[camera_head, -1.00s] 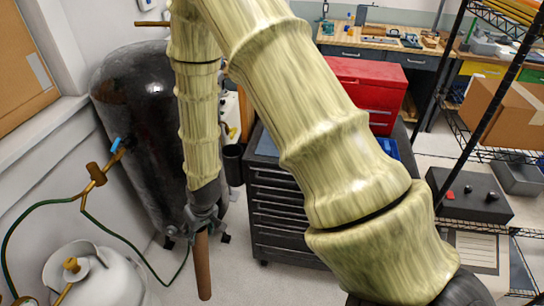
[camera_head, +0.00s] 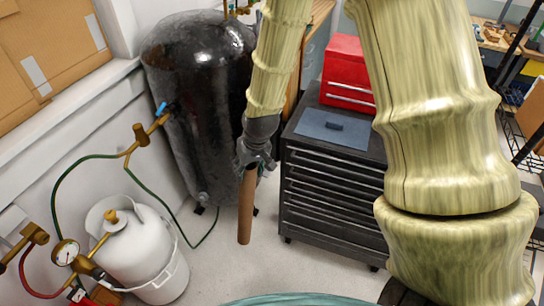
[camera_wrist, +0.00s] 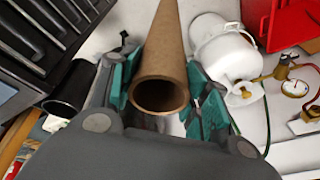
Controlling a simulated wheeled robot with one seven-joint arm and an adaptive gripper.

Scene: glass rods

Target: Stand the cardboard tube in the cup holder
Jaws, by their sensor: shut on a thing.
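The brown cardboard tube (camera_head: 246,207) is held by my gripper (camera_head: 253,163) and hangs down nearly upright in the head view, tilted slightly. Its lower end is free in the air. In the wrist view my gripper (camera_wrist: 163,88) has its green pads on both sides of the tube (camera_wrist: 162,60), and the hollow near end faces the camera. A black round cup holder (camera_wrist: 70,88) shows left of the gripper in the wrist view, at the side of the dark drawer cabinet. It is apart from the tube. In the head view I cannot make it out behind my arm.
The black drawer cabinet (camera_head: 330,185) stands right of the tube, with a red toolbox (camera_head: 347,75) behind. A large black tank (camera_head: 205,105) stands behind left. A white gas cylinder (camera_head: 145,255) with green hose is at lower left. The floor below the tube is clear.

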